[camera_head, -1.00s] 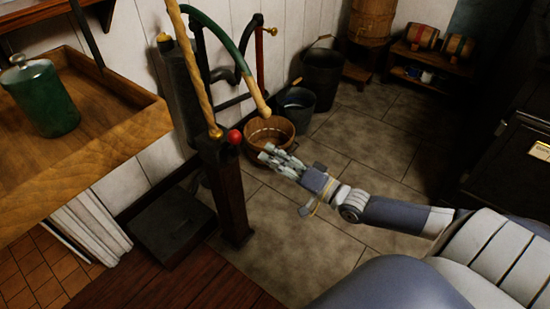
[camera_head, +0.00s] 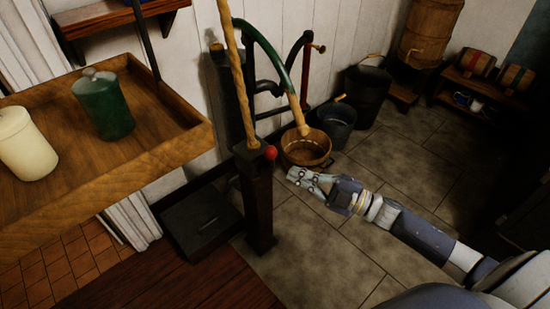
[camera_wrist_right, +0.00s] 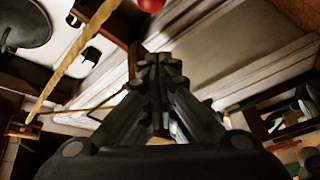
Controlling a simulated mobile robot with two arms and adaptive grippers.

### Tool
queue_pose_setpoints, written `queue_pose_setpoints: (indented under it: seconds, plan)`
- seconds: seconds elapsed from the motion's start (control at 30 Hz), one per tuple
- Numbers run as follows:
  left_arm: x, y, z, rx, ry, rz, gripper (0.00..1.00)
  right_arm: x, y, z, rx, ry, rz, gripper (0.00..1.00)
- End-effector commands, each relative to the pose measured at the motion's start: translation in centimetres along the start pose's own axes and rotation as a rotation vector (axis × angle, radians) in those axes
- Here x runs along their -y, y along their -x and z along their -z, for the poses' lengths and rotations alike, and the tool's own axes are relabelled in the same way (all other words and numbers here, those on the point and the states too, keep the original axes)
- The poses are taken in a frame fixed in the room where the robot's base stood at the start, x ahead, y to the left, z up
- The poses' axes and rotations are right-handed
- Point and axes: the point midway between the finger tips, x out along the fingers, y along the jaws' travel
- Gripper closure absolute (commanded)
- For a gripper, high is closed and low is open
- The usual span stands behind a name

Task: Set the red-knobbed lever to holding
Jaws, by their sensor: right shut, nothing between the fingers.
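The red knob (camera_head: 270,153) of the lever sits at the top of a dark wooden post (camera_head: 257,205) in the head view. It also shows as a red ball at the top edge of the right wrist view (camera_wrist_right: 151,4). My right gripper (camera_head: 292,174) is shut and empty. It is just right of the knob and a little lower in the picture, apart from it. Its shut fingers also show in the wrist view (camera_wrist_right: 160,62). The lever's own shaft and any position markings cannot be made out. My left gripper is not in view.
A rope (camera_head: 238,80) runs up from the post, beside a green-and-tan curved pipe (camera_head: 272,58). A wooden tub (camera_head: 306,150) and dark buckets stand behind. A wooden tray counter (camera_head: 150,165) with a green jar (camera_head: 103,104) is left. The stone floor on the right is clear.

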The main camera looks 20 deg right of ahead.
Motion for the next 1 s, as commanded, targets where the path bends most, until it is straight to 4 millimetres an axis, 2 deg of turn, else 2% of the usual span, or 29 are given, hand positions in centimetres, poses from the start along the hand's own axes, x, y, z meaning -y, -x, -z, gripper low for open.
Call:
queue_pose_setpoints:
  seconds: [0.1, 0.2, 0.3, 0.47, 0.57, 0.9, 1.0]
  plan:
    - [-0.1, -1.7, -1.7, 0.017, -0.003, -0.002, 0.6, 0.9, -0.1, 0.3, -0.021, 0.288, 0.076, 1.0]
    - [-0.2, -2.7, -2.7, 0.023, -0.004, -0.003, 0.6, 1.8, 0.0, 0.2, -0.037, 0.445, 0.123, 1.0]
    - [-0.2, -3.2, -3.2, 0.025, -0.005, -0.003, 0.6, 2.3, 0.0, 0.1, -0.047, 0.526, 0.147, 1.0]
    - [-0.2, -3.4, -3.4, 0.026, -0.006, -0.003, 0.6, 2.7, -1.1, 0.0, -0.051, 0.549, 0.153, 1.0]
    - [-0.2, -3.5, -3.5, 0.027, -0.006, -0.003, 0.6, 2.9, -2.7, 0.1, -0.052, 0.549, 0.153, 1.0]
    - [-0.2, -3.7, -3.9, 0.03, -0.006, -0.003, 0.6, 3.9, -9.9, 0.1, -0.051, 0.546, 0.151, 1.0]
    - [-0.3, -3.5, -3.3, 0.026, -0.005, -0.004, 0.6, 3.3, -9.4, -1.5, -0.044, 0.547, 0.155, 1.0]
